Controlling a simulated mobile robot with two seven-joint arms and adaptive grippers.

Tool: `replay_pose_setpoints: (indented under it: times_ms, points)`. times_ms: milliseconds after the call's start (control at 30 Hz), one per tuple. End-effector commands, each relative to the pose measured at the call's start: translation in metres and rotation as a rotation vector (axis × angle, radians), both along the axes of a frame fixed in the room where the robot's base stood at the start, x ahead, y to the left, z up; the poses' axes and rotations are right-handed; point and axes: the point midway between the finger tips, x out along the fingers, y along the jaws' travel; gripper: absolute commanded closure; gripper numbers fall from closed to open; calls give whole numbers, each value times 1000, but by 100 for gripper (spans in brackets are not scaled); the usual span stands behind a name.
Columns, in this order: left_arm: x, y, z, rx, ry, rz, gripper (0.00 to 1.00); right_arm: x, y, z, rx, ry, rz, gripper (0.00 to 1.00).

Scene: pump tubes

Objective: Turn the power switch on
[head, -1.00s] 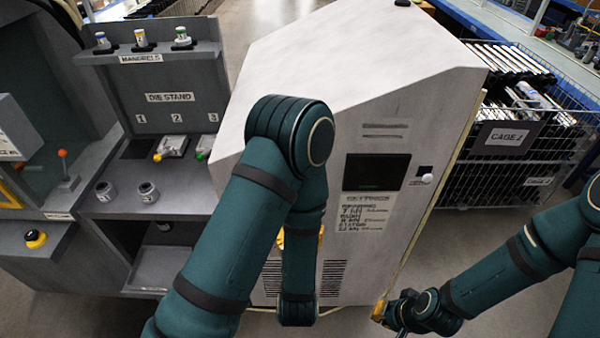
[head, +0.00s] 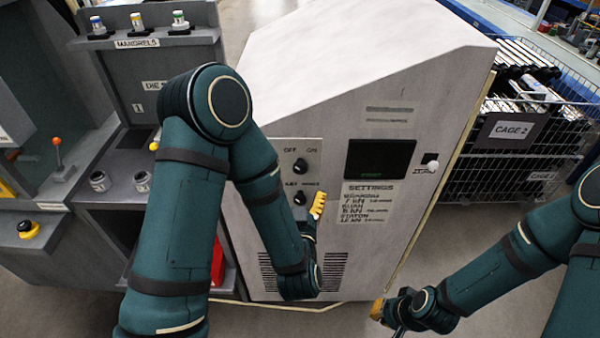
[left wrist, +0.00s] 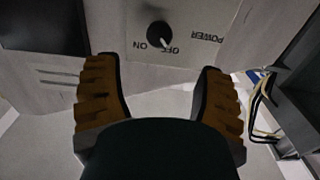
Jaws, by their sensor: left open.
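The power switch is a round black knob (head: 300,165) on a light panel of the white machine (head: 350,110), below the labels OFF and ON. In the left wrist view the knob (left wrist: 159,35) appears upside down, with its white pointer toward OFF. My left gripper (head: 317,204) is just below and right of the knob in the head view. In the left wrist view my left gripper (left wrist: 158,66) is open, its yellow fingers spread either side of the knob's line, apart from it and holding nothing. My right gripper (head: 378,308) is low at the right; its jaws are unclear.
A second black knob (head: 299,198) sits below the power knob. A dark screen (head: 380,159) and a white button (head: 432,165) are to the right. The grey die stand (head: 150,75) is at the left, and a wire cage (head: 500,150) stands beyond the machine.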

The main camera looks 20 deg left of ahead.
Motion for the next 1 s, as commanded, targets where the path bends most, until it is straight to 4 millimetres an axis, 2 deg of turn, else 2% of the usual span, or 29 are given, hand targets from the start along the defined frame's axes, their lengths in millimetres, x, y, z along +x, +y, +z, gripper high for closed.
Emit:
replay_pose_setpoints:
  times_ms: [33,200,333,600,800,1000]
  points:
    - [5,1,-4,-1,-6,1,31,-1,0,-12,-1,4,2,100]
    - [20,6,-3,-1,-8,-1,31,-4,1,-33,-1,11,7,100]
    - [45,13,1,-1,-3,2,31,-3,1,-23,-1,9,6,100]
    - [86,24,1,-1,-1,-1,31,-1,1,-19,-2,4,3,100]
    - [98,28,0,0,-1,-2,31,-1,1,-18,-2,3,3,100]
    - [100,28,0,0,0,-3,31,-1,1,-18,-2,3,3,100]
